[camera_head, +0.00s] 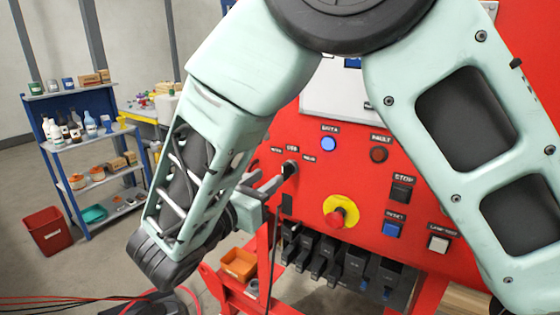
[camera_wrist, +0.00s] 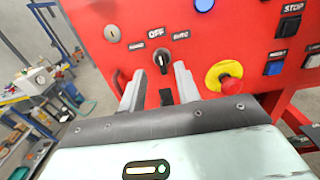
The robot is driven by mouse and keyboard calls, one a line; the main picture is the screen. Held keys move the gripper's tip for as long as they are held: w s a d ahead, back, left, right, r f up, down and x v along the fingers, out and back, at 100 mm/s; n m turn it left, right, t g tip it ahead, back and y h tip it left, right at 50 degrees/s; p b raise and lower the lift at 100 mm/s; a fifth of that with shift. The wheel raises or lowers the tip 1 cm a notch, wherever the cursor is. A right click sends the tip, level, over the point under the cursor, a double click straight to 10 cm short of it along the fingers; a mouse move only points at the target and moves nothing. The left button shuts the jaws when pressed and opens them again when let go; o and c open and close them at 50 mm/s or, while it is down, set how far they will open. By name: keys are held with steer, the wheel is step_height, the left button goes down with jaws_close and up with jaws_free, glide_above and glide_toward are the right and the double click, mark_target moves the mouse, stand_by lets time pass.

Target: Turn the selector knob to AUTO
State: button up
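The selector knob (camera_wrist: 162,61) is a small dark knob with a pale mark on the red panel. Its mark points roughly up at the label that reads OFF (camera_wrist: 156,32). A blurred label (camera_wrist: 181,35) sits up and right of it, and another (camera_wrist: 137,46) to its left. In the head view the knob (camera_head: 290,168) is partly hidden by a fingertip. My gripper (camera_wrist: 159,72) is open, with one finger on each side of the knob in the wrist view and gaps showing. In the head view my gripper (camera_head: 275,182) is close to the panel; I cannot tell contact.
A red emergency stop (camera_head: 339,213) on a yellow collar projects to the lower right. A blue lamp (camera_head: 329,144) is above right of the knob. A key-like round fitting (camera_wrist: 112,33) is to its left. A shelf (camera_head: 84,155) stands at the far left.

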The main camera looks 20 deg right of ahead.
mark_target(283, 167)
steer(key=p+x, duration=0.1)
steer(key=x, duration=0.5)
steer(key=shift+w+d+p, duration=0.15)
steer(key=shift+d+p, duration=0.05)
steer(key=shift+p, duration=0.1)
jaws_close()
